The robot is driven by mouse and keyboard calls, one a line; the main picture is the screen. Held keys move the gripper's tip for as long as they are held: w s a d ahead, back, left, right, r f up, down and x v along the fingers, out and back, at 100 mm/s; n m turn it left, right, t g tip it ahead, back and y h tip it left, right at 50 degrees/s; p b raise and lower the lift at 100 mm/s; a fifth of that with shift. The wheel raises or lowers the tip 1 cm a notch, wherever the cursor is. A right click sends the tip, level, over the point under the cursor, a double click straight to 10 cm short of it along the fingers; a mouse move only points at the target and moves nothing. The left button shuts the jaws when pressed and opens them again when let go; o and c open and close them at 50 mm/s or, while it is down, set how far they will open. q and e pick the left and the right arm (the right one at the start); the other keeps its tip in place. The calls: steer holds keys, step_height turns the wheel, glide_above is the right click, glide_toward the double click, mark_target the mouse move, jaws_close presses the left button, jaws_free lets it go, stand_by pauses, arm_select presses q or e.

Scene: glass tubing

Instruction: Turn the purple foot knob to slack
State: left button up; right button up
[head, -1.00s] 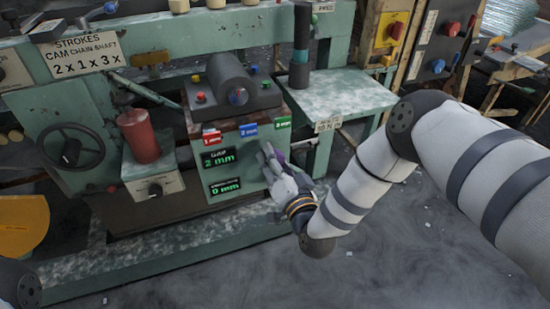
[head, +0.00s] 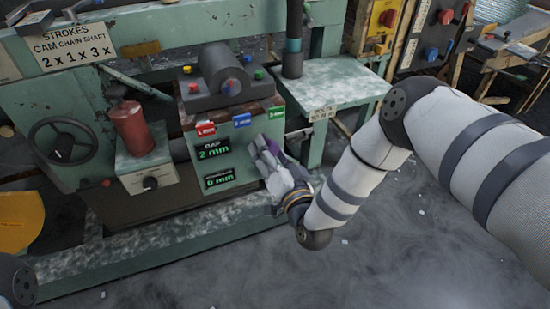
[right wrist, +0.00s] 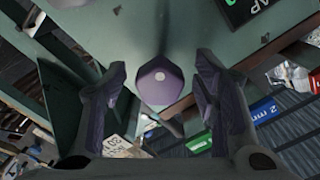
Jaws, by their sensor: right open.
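The purple foot knob (right wrist: 160,80), with a pale dot on its face, shows in the right wrist view on a green panel. My right gripper (right wrist: 160,92) is open, with one finger on each side of the knob. Gaps show between the knob and both fingers, so it is not gripped. In the head view my right gripper (head: 262,158) is at the lower right of the green machine housing (head: 238,160). The knob cannot be told apart from the gripper there. Two green displays read 2 mm (head: 213,150) and 0 mm (head: 219,180). My left gripper is not in view.
Red (head: 205,130), blue (head: 241,120) and green (head: 276,112) tags line the housing's top edge. A small green side table (head: 335,92) stands to the right. A red cylinder (head: 132,127) and a handwheel (head: 62,142) are at left. The floor in front is mostly clear.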

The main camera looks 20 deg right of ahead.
steer(key=s, duration=1.1)
steer(key=shift+s+d, duration=0.15)
steer(key=shift+d, duration=0.1)
